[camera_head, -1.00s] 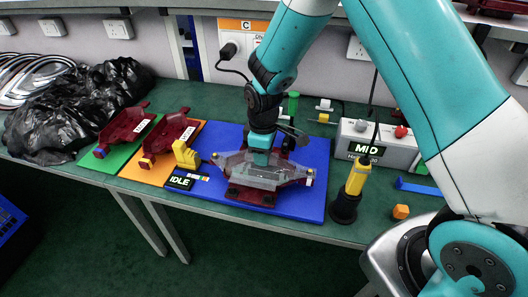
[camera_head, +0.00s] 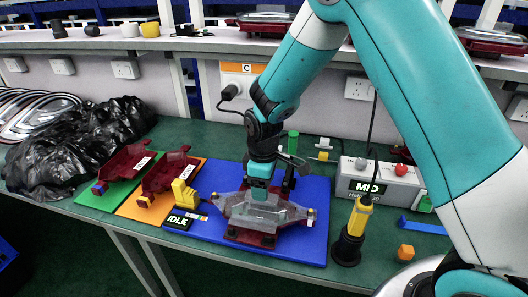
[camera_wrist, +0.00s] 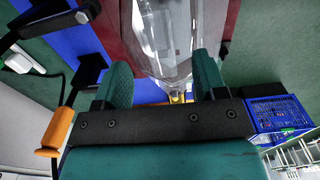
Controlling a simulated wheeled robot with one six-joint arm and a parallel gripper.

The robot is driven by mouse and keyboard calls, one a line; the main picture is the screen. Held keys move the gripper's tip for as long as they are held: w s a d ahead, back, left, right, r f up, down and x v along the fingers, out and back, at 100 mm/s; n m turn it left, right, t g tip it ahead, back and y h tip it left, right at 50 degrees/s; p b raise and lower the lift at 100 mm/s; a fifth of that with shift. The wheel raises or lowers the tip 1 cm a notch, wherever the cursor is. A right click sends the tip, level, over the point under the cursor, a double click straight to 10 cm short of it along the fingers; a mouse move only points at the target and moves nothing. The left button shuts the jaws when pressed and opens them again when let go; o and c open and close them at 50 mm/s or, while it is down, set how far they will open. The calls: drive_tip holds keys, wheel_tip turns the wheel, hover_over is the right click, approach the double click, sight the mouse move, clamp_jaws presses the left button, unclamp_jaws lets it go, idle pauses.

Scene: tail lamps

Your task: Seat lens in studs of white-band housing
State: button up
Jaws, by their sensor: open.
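The clear lens (camera_head: 268,208) lies flat over a dark red housing (camera_head: 250,238) on the blue mat (camera_head: 300,245). A small pale or yellowish mark shows at its right end; I cannot tell whether this is the white band. My gripper (camera_head: 259,188) is open and down at the middle of the lens. In the wrist view the lens (camera_wrist: 165,35) lies between the two spread teal fingers of my gripper (camera_wrist: 163,72). The studs are hidden, so I cannot tell whether the lens is fully down on them.
Two more dark red housings lie on a green mat (camera_head: 92,199) and an orange mat (camera_head: 133,212). A yellow block (camera_head: 183,194) and an IDLE display (camera_head: 178,222) stand at the left. A yellow-black tool (camera_head: 354,230) and a MID control box (camera_head: 380,181) are at the right.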

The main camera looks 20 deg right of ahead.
wheel_tip(320, 180, up, 14)
drive_tip(key=shift+f, duration=0.15)
